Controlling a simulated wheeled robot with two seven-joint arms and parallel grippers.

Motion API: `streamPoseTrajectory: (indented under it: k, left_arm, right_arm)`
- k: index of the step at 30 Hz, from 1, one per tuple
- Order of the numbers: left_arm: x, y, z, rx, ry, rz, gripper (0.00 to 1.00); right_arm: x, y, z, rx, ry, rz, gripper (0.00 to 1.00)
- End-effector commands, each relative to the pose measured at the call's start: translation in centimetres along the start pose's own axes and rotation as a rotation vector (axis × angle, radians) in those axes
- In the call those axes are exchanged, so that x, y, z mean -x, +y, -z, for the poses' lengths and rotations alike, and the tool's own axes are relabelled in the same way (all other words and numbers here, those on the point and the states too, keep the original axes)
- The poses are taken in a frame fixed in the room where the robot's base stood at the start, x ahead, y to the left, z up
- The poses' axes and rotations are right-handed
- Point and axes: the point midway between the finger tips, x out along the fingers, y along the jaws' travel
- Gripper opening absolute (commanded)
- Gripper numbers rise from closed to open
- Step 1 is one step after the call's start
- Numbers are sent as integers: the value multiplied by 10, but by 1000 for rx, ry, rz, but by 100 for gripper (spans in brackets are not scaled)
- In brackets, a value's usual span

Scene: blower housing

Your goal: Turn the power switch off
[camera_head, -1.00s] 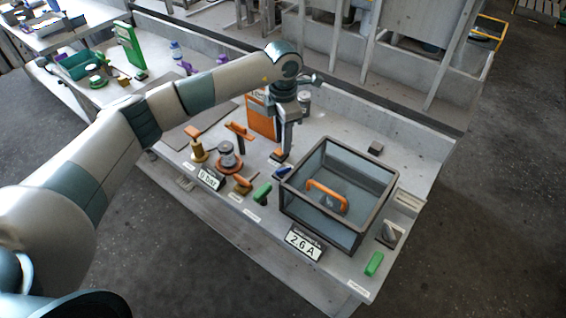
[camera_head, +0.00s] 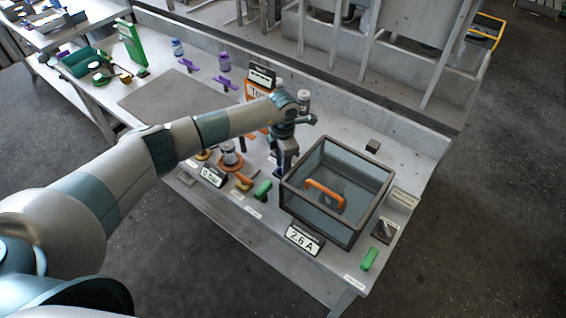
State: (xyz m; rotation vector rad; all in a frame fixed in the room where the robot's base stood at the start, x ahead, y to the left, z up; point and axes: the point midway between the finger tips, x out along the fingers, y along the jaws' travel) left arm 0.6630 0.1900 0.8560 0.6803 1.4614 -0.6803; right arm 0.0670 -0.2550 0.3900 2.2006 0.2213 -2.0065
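The labels are too small to read, so I cannot tell for certain which control is the power switch. Candidates on the bench are a green handle (camera_head: 263,190) at the front edge, a second green handle (camera_head: 369,258) at the front right corner, and a plate with a dark control (camera_head: 385,231). My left gripper (camera_head: 286,171) points down just left of the glass-walled box, low over the bench. It hides the small blue control there. Its fingers are too small to show whether they are open or shut. My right gripper is not in view.
The dark-framed box (camera_head: 362,238) with an orange handle (camera_head: 325,193) inside stands right of the gripper. A "2.6 A" display (camera_head: 304,240) and a bar display (camera_head: 213,177) stand at the front. An orange-ringed gauge (camera_head: 231,163) is to the left. A grey mat (camera_head: 150,102) lies clear.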

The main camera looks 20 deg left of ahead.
Motion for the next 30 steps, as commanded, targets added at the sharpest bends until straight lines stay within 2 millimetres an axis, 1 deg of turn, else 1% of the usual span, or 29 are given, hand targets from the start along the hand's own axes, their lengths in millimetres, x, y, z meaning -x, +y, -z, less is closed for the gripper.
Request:
streamPoseTrajectory:
  k: [4,5,6,8,20,26,30]
  left_arm:
    - [0,0,0,0,0,0,29]
    - [0,0,0,0,0,0,24]
    - [0,0,0,0,0,0,15]
    - [0,0,0,0,0,0,0]
    - [0,0,0,23,1,0,0]
    - [-1,0,0,91,1,-1,0]
    - [-1,0,0,175,1,-1,0]
  right_arm:
    - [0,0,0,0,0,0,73]
    - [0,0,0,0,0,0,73]
    - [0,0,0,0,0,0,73]
    - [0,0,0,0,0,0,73]
    - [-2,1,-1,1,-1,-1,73]
    - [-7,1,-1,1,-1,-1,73]
    - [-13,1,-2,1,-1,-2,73]
